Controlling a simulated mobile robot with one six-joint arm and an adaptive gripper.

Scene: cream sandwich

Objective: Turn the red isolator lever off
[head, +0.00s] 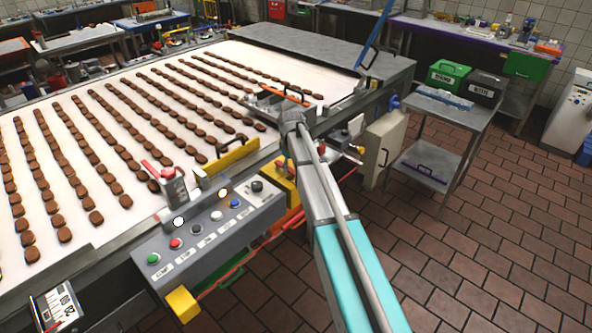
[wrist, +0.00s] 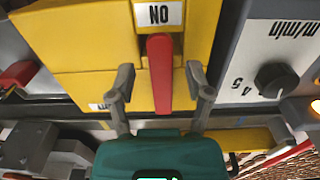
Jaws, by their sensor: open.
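The red isolator lever (wrist: 160,72) stands out against a yellow plate (wrist: 90,40) in the wrist view. Its upper end in the picture lies just below a white label (wrist: 158,14) that reads "NO" here, which is ON turned upside down. My gripper (wrist: 159,73) is open, with one finger on each side of the lever. A gap shows between the lever and each finger. I cannot tell how deep the fingertips reach along it. In the head view I cannot make out the lever or my gripper.
A grey panel with a black knob (wrist: 275,80) and a m/min scale is right of the lever. A red part (wrist: 18,75) is at left. The head view shows a button box (head: 210,235) beside the conveyor (head: 240,60), and open tiled floor (head: 480,240) at right.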

